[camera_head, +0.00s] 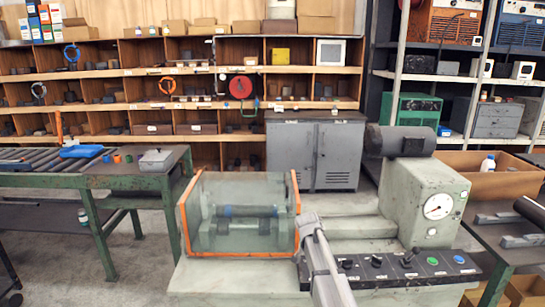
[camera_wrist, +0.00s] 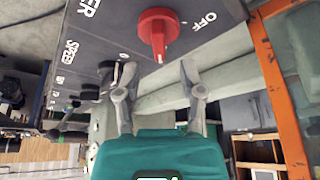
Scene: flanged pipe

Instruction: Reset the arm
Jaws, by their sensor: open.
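My gripper (camera_wrist: 159,68) is open in the wrist view, its two grey fingers apart with nothing between them. A red rotary knob (camera_wrist: 158,30) marked OFF shows on the dark control panel (camera_wrist: 95,30), just past the fingertips; I cannot tell whether they touch it. In the head view my grey arm (camera_head: 328,270) rises from the bottom edge to the left end of the control panel (camera_head: 410,266), beside the guard. The red knob is not visible there, and the fingers cannot be made out.
A clear guard box (camera_head: 240,215) with an orange frame (camera_head: 297,215) stands close to the left of my arm, over a dark pipe. The machine's gauge (camera_head: 438,206) and motor (camera_head: 400,141) stand right. A green-framed bench (camera_head: 125,182) is at left, shelves behind.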

